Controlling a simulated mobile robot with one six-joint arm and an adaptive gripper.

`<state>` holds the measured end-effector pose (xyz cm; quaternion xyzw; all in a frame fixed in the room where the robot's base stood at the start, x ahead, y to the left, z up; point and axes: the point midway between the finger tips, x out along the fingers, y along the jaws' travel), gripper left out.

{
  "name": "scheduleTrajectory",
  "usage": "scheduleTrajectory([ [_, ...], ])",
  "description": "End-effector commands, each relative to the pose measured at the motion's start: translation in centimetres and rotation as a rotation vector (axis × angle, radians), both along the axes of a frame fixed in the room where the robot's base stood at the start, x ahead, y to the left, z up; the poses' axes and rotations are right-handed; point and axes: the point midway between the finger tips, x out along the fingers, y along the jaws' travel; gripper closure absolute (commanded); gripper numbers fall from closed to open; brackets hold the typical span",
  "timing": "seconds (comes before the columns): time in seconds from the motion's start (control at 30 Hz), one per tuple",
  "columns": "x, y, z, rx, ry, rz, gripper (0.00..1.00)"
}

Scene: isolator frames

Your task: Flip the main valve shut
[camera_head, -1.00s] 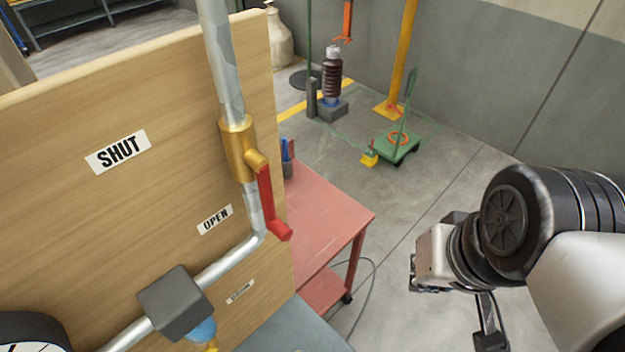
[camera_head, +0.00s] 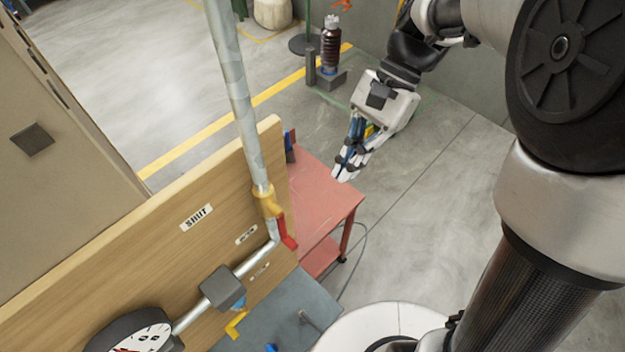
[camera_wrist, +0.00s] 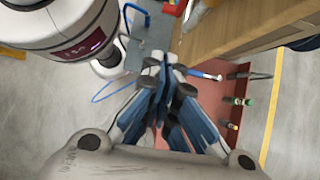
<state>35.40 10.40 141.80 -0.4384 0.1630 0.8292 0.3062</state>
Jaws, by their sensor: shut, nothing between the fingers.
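The main valve is a brass body (camera_head: 267,200) on a vertical grey pipe in front of a wooden panel. Its red lever (camera_head: 286,232) hangs down along the pipe, on the side of the OPEN label (camera_head: 246,235). The SHUT label (camera_head: 196,217) is on the panel to the left of the valve. My gripper (camera_head: 343,175) is shut and empty, to the right of the valve and above the red table, apart from the lever. In the wrist view my gripper (camera_wrist: 165,72) shows its fingers together.
The red table (camera_head: 325,195) stands behind the panel's right edge. Open floor lies to the right.

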Motion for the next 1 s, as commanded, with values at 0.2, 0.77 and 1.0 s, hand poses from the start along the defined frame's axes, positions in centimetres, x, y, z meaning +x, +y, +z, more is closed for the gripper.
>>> scheduleTrajectory([
  [0.2, 0.0, 0.0, -0.1, 0.000, -0.002, 0.002, 1.00],
  [0.77, -4.1, 3.3, -7.8, -0.002, 0.001, 0.004, 1.00],
  [1.0, -6.5, 5.4, -8.8, -0.001, -0.003, 0.004, 1.00],
])
